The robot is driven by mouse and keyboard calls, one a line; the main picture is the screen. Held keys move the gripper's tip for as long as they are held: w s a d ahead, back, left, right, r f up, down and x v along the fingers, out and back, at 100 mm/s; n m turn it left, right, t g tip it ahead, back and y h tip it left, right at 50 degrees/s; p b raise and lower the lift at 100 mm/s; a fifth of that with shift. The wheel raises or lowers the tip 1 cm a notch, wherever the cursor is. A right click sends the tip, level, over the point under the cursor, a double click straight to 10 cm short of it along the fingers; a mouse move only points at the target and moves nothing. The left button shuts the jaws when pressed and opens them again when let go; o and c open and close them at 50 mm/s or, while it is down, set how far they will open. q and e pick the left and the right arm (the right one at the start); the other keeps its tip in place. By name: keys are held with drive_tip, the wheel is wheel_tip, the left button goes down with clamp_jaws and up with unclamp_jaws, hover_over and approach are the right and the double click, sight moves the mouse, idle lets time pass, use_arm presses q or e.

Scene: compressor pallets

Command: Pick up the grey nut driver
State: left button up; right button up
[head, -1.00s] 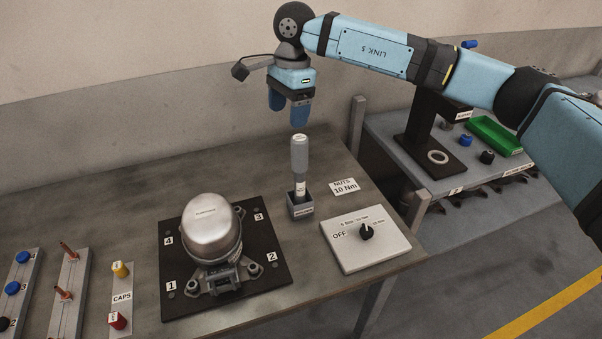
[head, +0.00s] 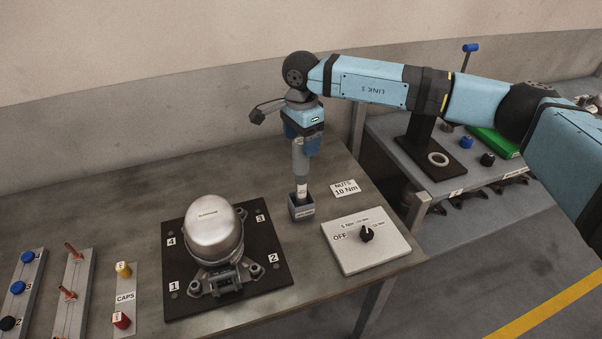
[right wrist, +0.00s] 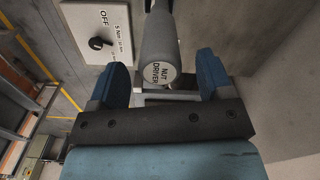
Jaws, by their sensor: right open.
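The grey nut driver (head: 300,163) stands upright in a small dark holder (head: 301,207) on the workbench. Its round end cap, labelled NUT DRIVER, shows in the right wrist view (right wrist: 160,72). My right gripper (head: 302,148) is lowered over the top of the driver. Its blue fingers are open, one on each side of the handle, and the right wrist view shows gaps between the handle and both fingers (right wrist: 160,80). The upper end of the driver is partly hidden by the gripper in the head view. My left gripper is not in view.
A compressor (head: 213,229) sits on a black numbered plate (head: 185,297) left of the holder. A dial box (head: 368,250) and a NUTS 10 Nm label (head: 344,188) lie to the right. Racks with caps (head: 124,296) stand at the left.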

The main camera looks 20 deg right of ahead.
wheel_tip(320, 180, down, 3)
drive_tip(key=shift+f, duration=0.2)
drive_tip(key=c, duration=1.3)
drive_tip(key=shift+w+r, duration=0.1)
